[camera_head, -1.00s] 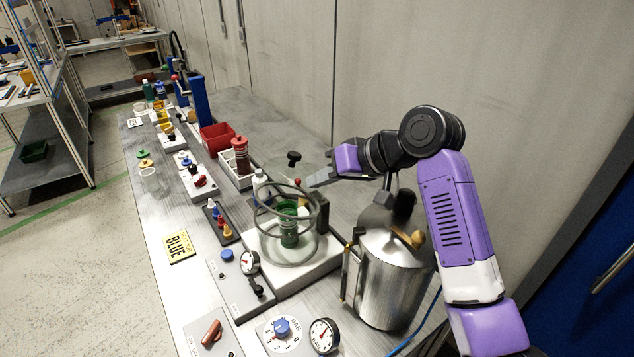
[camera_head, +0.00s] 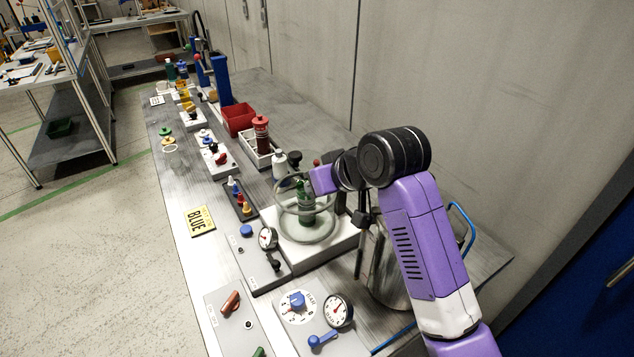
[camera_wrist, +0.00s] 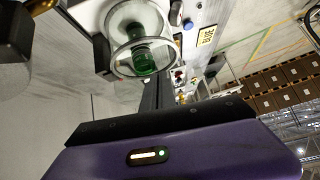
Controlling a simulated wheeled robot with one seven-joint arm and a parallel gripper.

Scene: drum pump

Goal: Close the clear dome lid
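A clear cylinder with a grey upper rim (camera_head: 284,207) stands on a white base block (camera_head: 322,252). A green bottle (camera_head: 306,208) is inside it, also seen in the wrist view (camera_wrist: 143,60). A black knob (camera_head: 295,158) shows just behind the cylinder; the clear dome lid's outline is too faint to trace here. My gripper (camera_head: 312,183) is at the cylinder's upper right edge, beside the knob. In the wrist view its dark fingers (camera_wrist: 158,88) point toward the cylinder. Their gap is not visible, and contact cannot be told.
A metal tank (camera_head: 385,275) stands close below my arm. A white bottle (camera_head: 279,166), a red-brown grinder-like bottle (camera_head: 262,136) and a red bin (camera_head: 238,119) are farther back. Dials and a gauge (camera_head: 338,311) line the near bench. The wall bounds the right side.

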